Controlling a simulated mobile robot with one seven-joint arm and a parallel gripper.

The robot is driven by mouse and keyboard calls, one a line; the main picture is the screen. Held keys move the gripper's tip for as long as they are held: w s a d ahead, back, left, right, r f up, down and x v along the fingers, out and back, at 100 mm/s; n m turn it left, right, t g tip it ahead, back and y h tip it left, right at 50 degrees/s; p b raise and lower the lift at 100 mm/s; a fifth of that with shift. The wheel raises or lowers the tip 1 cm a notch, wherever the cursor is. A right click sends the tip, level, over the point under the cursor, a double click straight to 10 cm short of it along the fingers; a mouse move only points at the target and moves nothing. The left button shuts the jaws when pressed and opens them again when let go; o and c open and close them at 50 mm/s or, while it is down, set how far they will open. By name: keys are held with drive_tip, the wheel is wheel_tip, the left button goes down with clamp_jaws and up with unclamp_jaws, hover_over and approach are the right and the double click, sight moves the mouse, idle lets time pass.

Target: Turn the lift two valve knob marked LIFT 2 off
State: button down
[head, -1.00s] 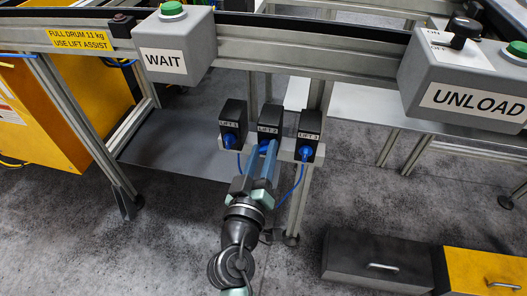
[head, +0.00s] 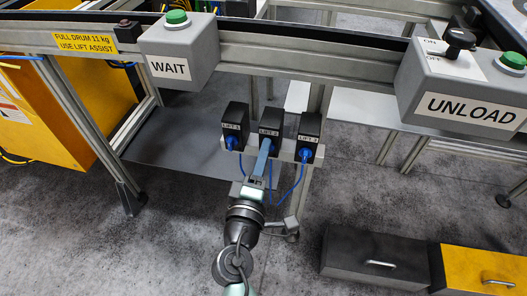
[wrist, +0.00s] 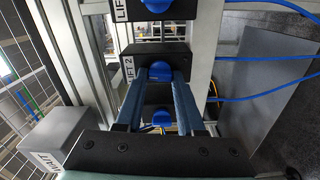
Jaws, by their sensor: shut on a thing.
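The LIFT 2 valve (head: 270,122) is a black box, the middle one of three on a rail below the frame. Its blue knob shows in the wrist view (wrist: 160,71), between the two long blue-grey fingers of my gripper (wrist: 161,80). In the head view my gripper (head: 264,150) reaches up to the front of the LIFT 2 box, and its fingers hide the knob there. The gripper is shut on the knob. The LIFT 2 label (wrist: 129,74) is readable beside the knob in the wrist view.
The LIFT 1 box (head: 235,118) and LIFT 3 box (head: 308,128) stand close on either side, each with a blue knob and hose. Above are the WAIT box (head: 178,45) and UNLOAD box (head: 460,90). Drawers (head: 375,260) are at the lower right.

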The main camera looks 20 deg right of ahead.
drive_tip(key=shift+n, duration=0.6)
drive_tip(key=c, duration=0.5)
unclamp_jaws()
drive_tip(key=v, duration=1.3)
drive_tip(key=shift+p, duration=0.4)
